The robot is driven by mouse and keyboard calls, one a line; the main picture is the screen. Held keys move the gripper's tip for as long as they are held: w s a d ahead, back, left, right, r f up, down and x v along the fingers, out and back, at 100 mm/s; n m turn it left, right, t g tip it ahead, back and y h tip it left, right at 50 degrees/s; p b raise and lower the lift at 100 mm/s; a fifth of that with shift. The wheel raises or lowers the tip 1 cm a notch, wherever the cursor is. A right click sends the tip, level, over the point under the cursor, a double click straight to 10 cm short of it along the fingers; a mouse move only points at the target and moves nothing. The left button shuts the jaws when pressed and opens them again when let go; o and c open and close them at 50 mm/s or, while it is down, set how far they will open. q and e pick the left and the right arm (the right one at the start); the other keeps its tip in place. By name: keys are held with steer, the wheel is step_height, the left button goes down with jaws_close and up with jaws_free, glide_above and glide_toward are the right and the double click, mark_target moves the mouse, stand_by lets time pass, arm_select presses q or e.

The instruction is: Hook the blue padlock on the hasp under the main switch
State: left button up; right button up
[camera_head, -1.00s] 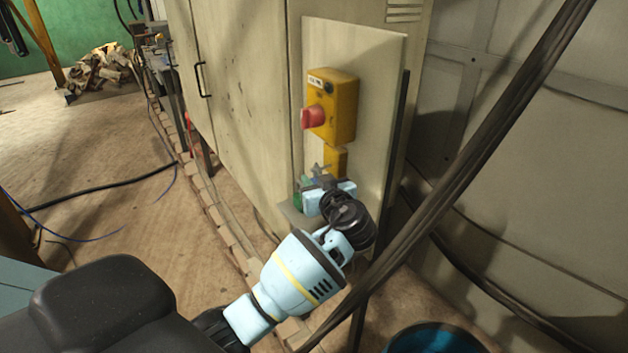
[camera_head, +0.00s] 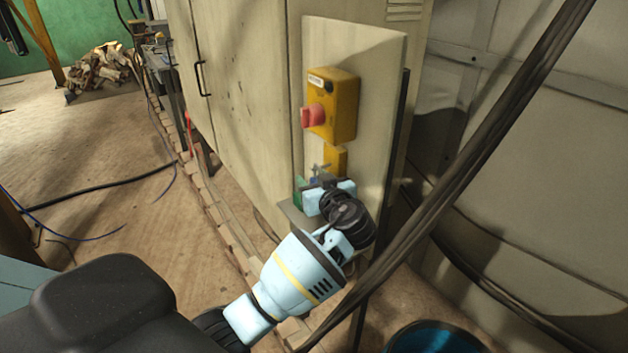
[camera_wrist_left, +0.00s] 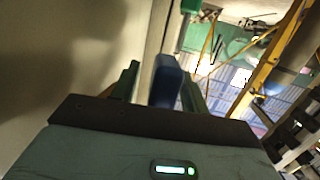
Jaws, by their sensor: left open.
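The main switch (camera_head: 332,105) is a yellow box with a red knob on a pale upright panel. Under it is a smaller yellow piece (camera_head: 336,158), with grey metal (camera_head: 322,171) just below that may be the hasp. My left gripper (camera_head: 306,190) is in front of the panel there, its wrist hiding much of that spot. In the left wrist view a dark blue block, likely the blue padlock (camera_wrist_left: 167,82), stands between the green fingers, which are open. Its shackle cannot be made out, nor whether it hangs on the hasp. My right gripper is not in view.
Dark cables (camera_head: 480,150) run diagonally close to the right of my left arm. A pale cabinet (camera_head: 240,110) stands behind the panel. A blue round container (camera_head: 436,340) is at the bottom right. The floor at left is mostly open, with a black cable across it.

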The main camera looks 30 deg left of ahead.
arm_select(q)
steer(key=v, duration=0.8)
steer(key=shift+b, duration=0.35)
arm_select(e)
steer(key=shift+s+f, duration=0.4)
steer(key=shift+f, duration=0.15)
arm_select(q)
steer(key=shift+a, duration=0.1)
steer(key=shift+f, duration=0.1)
